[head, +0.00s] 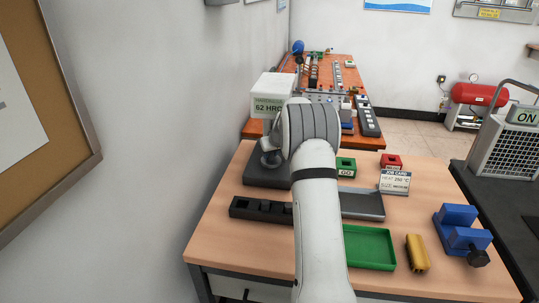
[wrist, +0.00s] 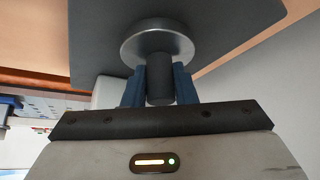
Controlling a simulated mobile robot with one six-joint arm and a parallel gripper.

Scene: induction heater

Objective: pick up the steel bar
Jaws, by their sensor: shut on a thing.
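In the wrist view the steel bar (wrist: 160,88) is a short dark cylinder between the two blue-padded fingers of my gripper (wrist: 159,82). The fingers are shut on its sides. One end of the bar meets a round metal disc (wrist: 157,30) on a dark grey base; I cannot tell whether they touch. In the head view my arm reaches to the hardness tester (head: 270,98), whose display reads 62 HRC. The fingers and the bar are hidden there.
The wooden table holds a black slotted block (head: 248,208), a green tray (head: 372,248), a yellow block (head: 417,252), a blue vise (head: 458,232), a job card (head: 395,182), a green GO bin (head: 346,166) and a red bin (head: 390,161). A wall stands close on the left.

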